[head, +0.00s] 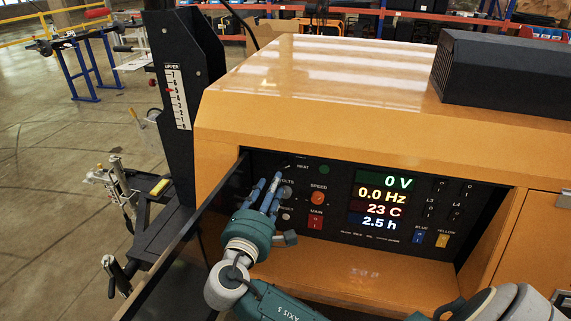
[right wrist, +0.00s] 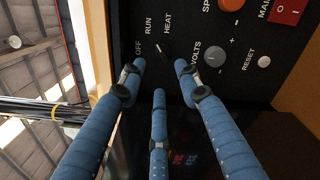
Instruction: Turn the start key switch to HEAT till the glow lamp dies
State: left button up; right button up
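The start key switch (right wrist: 164,52) is a small black knob with a white mark on the dark control panel (head: 340,226). The mark seems to point nearer RUN than HEAT. In the head view the switch (head: 287,167) shows just beyond the fingertips. My right gripper (head: 268,183) reaches at the panel from the front. In the right wrist view its three blue fingers (right wrist: 160,75) are spread, with the switch between and just beyond the tips; contact cannot be told. A dark green lamp (head: 324,169) beside HEAT looks unlit; no label marks it as the glow lamp. My left gripper is out of view.
The VOLTS knob (right wrist: 214,56) and RESET button (right wrist: 264,62) sit close to the fingers. The orange SPEED knob (head: 318,198) and red MAIN switch (head: 315,222) are to the right. The displays (head: 384,202) read 0 V, 0.0 Hz, 23 C, 2.5 h. The orange housing (head: 310,75) surrounds the recess.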

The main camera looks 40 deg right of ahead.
aim_at(282, 167)
jog(key=p+x, duration=0.2)
jog(key=x, duration=0.6)
jog(key=shift+d+f, duration=0.1)
jog(key=shift+d, duration=0.05)
jog(key=shift+w, duration=0.1)
jog(key=shift+c, duration=0.2)
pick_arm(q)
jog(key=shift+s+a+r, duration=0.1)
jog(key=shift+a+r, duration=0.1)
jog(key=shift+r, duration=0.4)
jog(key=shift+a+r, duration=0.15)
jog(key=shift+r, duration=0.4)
pick_arm(e)
grip_shut()
